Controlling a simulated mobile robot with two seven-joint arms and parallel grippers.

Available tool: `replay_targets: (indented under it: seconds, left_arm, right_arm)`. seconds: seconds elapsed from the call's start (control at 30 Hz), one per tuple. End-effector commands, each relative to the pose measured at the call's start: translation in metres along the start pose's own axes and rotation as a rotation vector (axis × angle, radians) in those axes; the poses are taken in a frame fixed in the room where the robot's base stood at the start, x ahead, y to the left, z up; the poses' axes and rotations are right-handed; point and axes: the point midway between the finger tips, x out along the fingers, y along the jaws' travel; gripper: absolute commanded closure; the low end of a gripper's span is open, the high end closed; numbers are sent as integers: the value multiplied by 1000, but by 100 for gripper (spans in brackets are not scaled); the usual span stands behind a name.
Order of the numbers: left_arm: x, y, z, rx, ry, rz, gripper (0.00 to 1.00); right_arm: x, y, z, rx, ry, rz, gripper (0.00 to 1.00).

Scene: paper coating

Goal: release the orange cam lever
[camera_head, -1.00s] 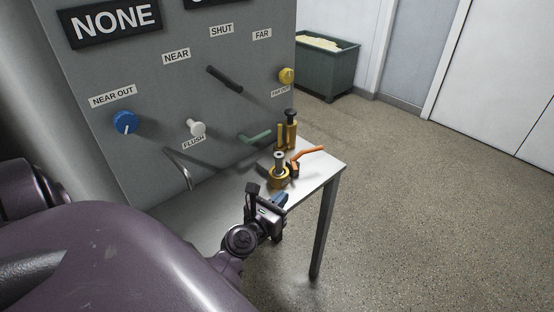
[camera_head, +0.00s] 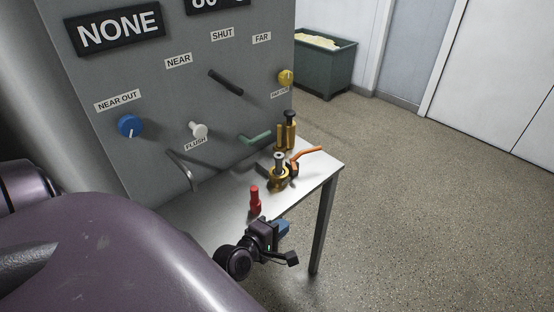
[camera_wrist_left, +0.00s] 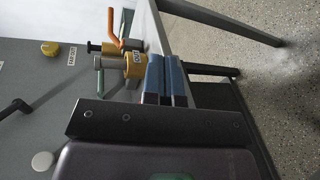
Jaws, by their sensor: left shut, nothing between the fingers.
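The orange cam lever (camera_head: 306,153) sticks out to the right from the brass fitting (camera_head: 279,176) on the small table. It also shows in the left wrist view (camera_wrist_left: 115,28), beside the brass fittings (camera_wrist_left: 134,65). My left gripper (camera_head: 283,228) is in front of the table's near edge, apart from the lever and nearer to me. Its blue fingers (camera_wrist_left: 166,80) are shut with nothing between them. My right gripper is in neither view.
A red bottle-shaped thing (camera_head: 255,199) stands on the table (camera_head: 222,190). A green lever (camera_head: 255,138) and a taller brass piece (camera_head: 287,133) are behind the fitting. The grey panel (camera_head: 150,75) carries knobs. Open floor lies to the right, with a green bin (camera_head: 327,68) behind.

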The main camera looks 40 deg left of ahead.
Motion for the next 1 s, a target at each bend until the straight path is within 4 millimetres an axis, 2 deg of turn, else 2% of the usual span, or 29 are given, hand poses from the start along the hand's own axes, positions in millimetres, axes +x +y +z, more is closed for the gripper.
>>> replay_targets:
  seconds: [0.2, 0.4, 0.6, 1.0]
  left_arm:
    - [-12, -11, 6, 282, -10, -51, 100]
    - [-19, -17, 8, 449, -20, -79, 100]
    - [-21, -20, 9, 505, -24, -88, 100]
    - [-21, -20, 9, 505, -24, -88, 100]
  right_arm:
    - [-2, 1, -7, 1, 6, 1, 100]
    - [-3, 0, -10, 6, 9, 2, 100]
    - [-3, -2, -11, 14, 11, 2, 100]
    - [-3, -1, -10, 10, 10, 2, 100]
